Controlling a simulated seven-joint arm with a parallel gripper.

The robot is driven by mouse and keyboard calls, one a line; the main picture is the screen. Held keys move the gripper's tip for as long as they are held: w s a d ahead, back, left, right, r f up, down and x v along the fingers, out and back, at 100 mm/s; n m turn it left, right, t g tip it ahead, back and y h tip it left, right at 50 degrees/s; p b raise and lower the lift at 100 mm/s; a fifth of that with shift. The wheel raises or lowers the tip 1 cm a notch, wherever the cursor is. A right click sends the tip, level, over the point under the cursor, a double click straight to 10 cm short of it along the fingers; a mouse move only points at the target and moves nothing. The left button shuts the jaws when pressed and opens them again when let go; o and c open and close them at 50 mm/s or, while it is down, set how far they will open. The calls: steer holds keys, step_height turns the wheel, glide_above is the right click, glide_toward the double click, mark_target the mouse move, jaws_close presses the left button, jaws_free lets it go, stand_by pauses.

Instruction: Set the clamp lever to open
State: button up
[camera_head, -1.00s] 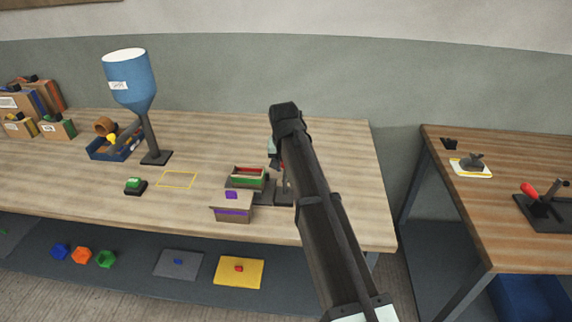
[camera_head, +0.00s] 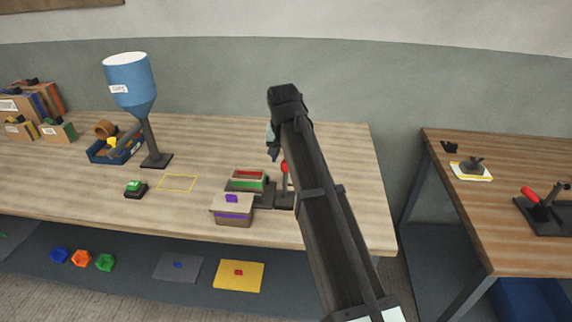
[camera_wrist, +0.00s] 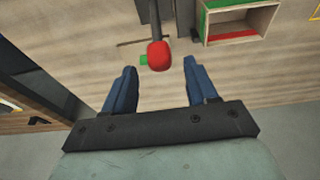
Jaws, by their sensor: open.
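A lever with a red knob (camera_head: 285,167) stands upright on a dark base near the right end of the main table. In the wrist view its knob (camera_wrist: 159,55) shows ahead of and between my fingertips, with a small green piece beside it. My gripper (camera_head: 272,143) is open and empty, above and close to the lever. Its blue fingers (camera_wrist: 160,70) are spread to either side of the knob in that picture; I see no contact. My arm hides part of the lever's surroundings. Another red-handled device (camera_head: 530,194) sits on the right table.
An open box with red and green bands (camera_head: 248,180) stands left of the lever, with a purple-banded box (camera_head: 231,208) in front. A blue hopper (camera_head: 130,85) on a post and a green button (camera_head: 135,187) are further left. A gap separates the two tables.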

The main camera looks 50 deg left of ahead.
mark_target(286, 168)
steer(key=v, duration=0.7)
